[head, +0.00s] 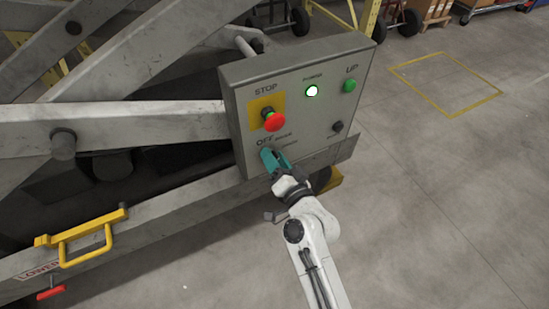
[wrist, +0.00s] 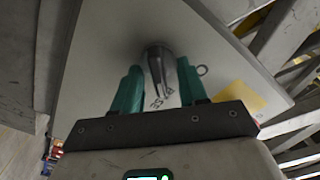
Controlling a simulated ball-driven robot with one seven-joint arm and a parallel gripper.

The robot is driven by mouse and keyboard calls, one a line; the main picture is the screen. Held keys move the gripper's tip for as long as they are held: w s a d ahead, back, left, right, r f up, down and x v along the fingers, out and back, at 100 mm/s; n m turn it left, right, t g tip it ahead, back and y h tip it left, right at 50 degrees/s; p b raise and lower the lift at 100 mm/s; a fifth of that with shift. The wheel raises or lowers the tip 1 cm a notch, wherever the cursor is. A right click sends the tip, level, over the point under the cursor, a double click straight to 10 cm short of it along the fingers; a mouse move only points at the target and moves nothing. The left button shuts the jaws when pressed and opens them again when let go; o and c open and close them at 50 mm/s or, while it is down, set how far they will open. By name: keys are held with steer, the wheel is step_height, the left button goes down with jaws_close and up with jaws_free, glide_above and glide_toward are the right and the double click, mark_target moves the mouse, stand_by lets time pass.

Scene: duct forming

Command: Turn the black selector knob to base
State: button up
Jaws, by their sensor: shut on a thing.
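The grey control box (head: 240,110) stands at the middle of the head view. Its black selector knob (wrist: 157,58) shows in the wrist view between the two green fingers of my gripper (wrist: 159,72). The fingers are shut on the knob. Printed lettering shows just below the knob in the wrist view, upside down. In the head view my gripper (head: 272,158) is at the box's lower left, by the OFF label, and hides the knob. The knob's exact pointing direction is hard to tell.
A yellow handle (head: 85,240) is at the left. The floor at right is clear.

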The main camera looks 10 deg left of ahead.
stand_by(0.4)
steer(key=o, duration=1)
steer(key=shift+o, duration=0.2)
steer(key=shift+s+d, duration=0.1)
steer(key=v, duration=1)
steer(key=shift+s+d, duration=0.25)
